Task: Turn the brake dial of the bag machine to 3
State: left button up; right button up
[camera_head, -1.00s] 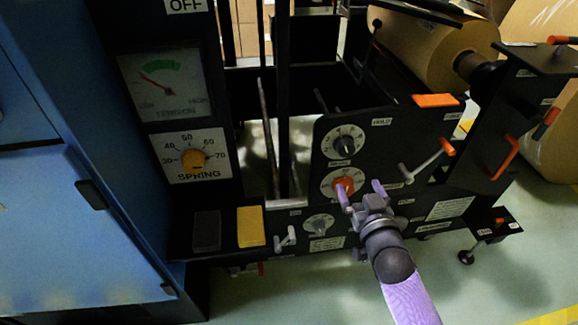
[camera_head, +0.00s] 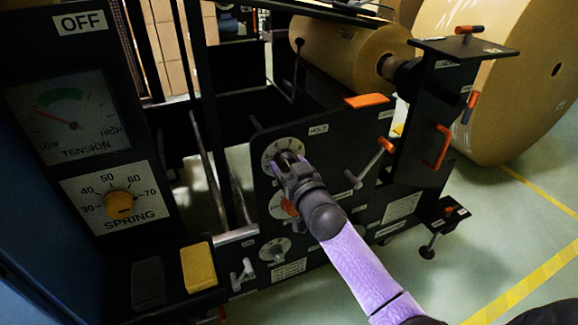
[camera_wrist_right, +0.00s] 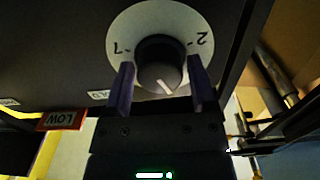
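The bag machine's black side panel (camera_head: 345,150) carries a column of dials. The upper white dial (camera_head: 271,157) has a black knob, seen closely in the right wrist view (camera_wrist_right: 160,66). Its white pointer line points down in that picture, slightly right. A 2 and what looks like a 7 show on its scale (camera_wrist_right: 185,22); other numbers are hidden. My right gripper (camera_head: 287,160) is at this dial. Its two fingers (camera_wrist_right: 161,88) stand open on either side of the knob, with small gaps visible. I cannot read which dial is labelled brake. My left gripper is not in view.
Below are a dial with a red knob (camera_head: 289,207), partly covered by my gripper, and a smaller dial (camera_head: 275,249). A grey lever with an orange grip (camera_head: 370,165) juts out at right. The spring dial (camera_head: 119,204) is at left.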

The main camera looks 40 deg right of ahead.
jog(key=c, duration=0.9)
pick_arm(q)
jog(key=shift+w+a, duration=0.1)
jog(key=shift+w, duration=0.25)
